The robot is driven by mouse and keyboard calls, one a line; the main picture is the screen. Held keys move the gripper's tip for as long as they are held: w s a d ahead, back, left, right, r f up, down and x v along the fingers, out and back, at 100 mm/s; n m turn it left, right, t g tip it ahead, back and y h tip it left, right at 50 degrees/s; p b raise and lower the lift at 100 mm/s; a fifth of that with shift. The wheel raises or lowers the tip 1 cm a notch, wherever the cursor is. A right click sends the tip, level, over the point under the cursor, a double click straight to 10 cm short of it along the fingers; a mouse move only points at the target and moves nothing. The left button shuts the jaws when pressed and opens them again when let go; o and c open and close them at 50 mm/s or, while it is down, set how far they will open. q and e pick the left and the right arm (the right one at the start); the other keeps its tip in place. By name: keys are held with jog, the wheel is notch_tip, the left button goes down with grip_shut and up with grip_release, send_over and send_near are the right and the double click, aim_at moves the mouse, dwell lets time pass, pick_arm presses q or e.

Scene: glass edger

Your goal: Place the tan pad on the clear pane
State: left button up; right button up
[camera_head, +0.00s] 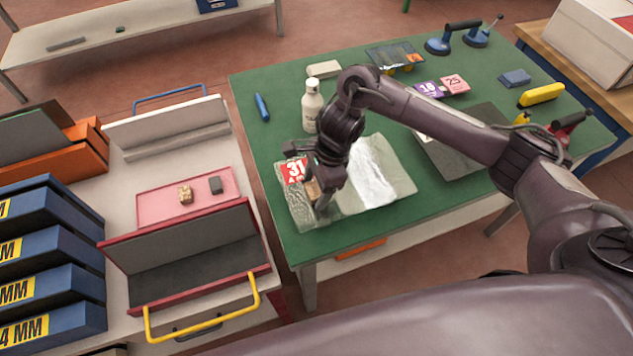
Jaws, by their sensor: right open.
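A see-through pane (398,172) lies on the green-topped table, with a bright white reflection across it. A rippled glass area with a red "31" label (293,170) is at its left; I cannot tell whether this is a separate pane. A small tan pad (311,189) shows at the glass, partly hidden by my right gripper (322,198). My right gripper points down right beside the tan pad and is open. Whether the fingers touch the pad is hidden. My left gripper is not in view.
A white bottle (311,106) stands just behind the glass, near my right wrist. A dark plate (455,150) lies under my right forearm. Blue suction lifters (440,43) and a yellow tool (541,95) are farther back. A pink tray (160,208) with small blocks is at left.

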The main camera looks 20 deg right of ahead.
jog(key=shift+r, duration=0.15)
jog(key=shift+w+d+r+p, duration=0.1)
jog(key=shift+r+p, duration=0.2)
jog(key=shift+r, duration=0.05)
jog(key=p+v, duration=0.1)
jog(key=v, duration=1)
jog(key=shift+s+d, duration=0.1)
jog(key=shift+s, duration=0.15)
